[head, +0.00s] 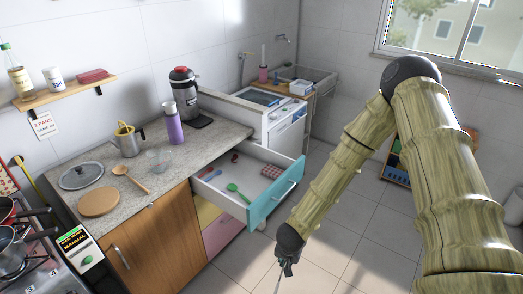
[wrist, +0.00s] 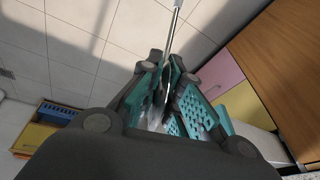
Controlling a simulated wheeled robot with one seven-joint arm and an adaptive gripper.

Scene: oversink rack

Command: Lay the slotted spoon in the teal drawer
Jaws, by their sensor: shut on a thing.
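My gripper (head: 286,262) hangs low over the floor, in front of and to the right of the open teal drawer (head: 276,193) in the head view. In the wrist view my gripper (wrist: 166,95) is shut on a thin metal utensil, which I take for the slotted spoon (wrist: 174,28). Its shiny shaft runs up and away from the fingers; a dark part lies between them. Its slots cannot be made out. The drawer is pulled out and holds a green spoon (head: 235,189), a checked cloth (head: 271,171) and small red and purple items.
The counter above the drawer holds a wooden spoon (head: 130,178), a round board (head: 99,201), a lid (head: 81,176), a metal pot (head: 129,145) and a purple bottle (head: 173,128). A stove with pans stands at left. The floor around my gripper is clear.

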